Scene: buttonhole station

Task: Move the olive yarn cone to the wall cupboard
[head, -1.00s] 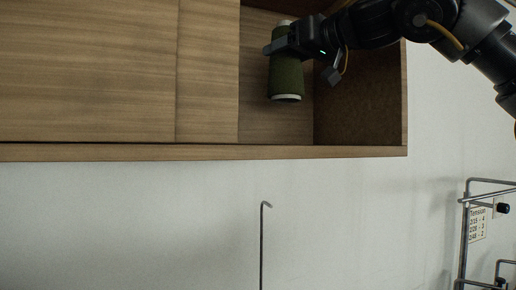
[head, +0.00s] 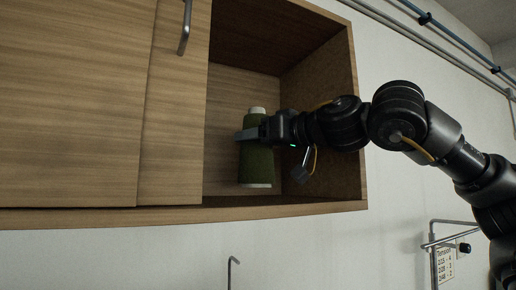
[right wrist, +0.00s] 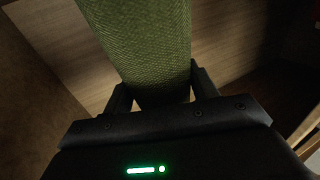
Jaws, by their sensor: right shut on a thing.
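The olive yarn cone (head: 257,165) is upright inside the open right part of the wooden wall cupboard (head: 290,211), in the head view. Its pale base is close to the cupboard floor; I cannot tell whether it touches. My right gripper (head: 252,134) is shut on the upper part of the cone, reaching in from the right. In the right wrist view the green cone (right wrist: 140,40) sits between the two fingers (right wrist: 160,95). My left gripper is not in view.
A wooden door (head: 174,110) with a metal handle (head: 185,28) covers the cupboard left of the opening. The cupboard's right side wall (head: 335,120) stands close to my right arm. A thin hooked rod (head: 231,262) and a metal rack with a label (head: 445,262) are below.

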